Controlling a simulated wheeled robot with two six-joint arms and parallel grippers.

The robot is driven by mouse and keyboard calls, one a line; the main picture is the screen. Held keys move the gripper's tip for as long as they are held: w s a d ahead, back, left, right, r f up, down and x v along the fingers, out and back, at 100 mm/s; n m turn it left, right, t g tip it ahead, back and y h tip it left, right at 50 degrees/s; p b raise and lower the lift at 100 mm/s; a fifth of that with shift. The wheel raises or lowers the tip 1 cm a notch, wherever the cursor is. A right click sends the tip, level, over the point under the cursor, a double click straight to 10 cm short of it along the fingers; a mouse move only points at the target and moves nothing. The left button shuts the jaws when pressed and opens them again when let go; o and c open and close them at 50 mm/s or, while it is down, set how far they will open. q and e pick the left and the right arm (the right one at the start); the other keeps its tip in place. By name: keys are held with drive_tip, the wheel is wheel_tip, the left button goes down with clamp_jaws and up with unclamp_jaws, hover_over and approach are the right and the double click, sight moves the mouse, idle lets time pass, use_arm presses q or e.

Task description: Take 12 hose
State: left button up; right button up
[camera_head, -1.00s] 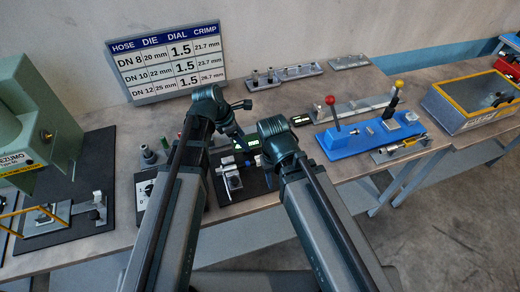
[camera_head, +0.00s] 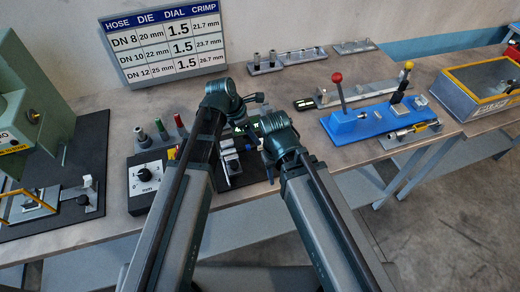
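No hose can be made out for certain. The wall chart (camera_head: 163,47) lists DN 12 in its bottom row, with a 25 mm die, dial 1.5 and crimp 26.7 mm. Several short upright cylinders (camera_head: 162,131), with grey, green and red among their colours, stand behind a dial box (camera_head: 152,184); I cannot tell if they are hoses. My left gripper (camera_head: 250,99) is over the middle of the bench, small and dark. My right gripper (camera_head: 264,127) is beside it, mostly hidden by its wrist. Neither shows its finger opening or anything clearly held.
A green press (camera_head: 48,85) stands at left. A dark measuring station (camera_head: 232,160) lies partly behind my arms. A blue fixture (camera_head: 372,122) with red and yellow knobbed levers is right of centre. A rack (camera_head: 287,61) of small posts stands at the back.

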sight(256, 146)
use_arm(q)
drive_tip(key=b+x, duration=0.2)
drive_tip(key=x, duration=0.1)
drive_tip(key=b+x, duration=0.1)
drive_tip(key=b, duration=0.1)
drive_tip(key=shift+s+a+f, duration=0.1)
drive_tip(key=shift+a+f, duration=0.15)
drive_tip(key=shift+f, duration=0.05)
drive_tip(key=shift+d+f+b, duration=0.25)
drive_tip(key=shift+f+b, duration=0.2)
drive_tip(key=shift+b, duration=0.05)
drive_tip(key=shift+r, duration=0.15)
clamp_jaws()
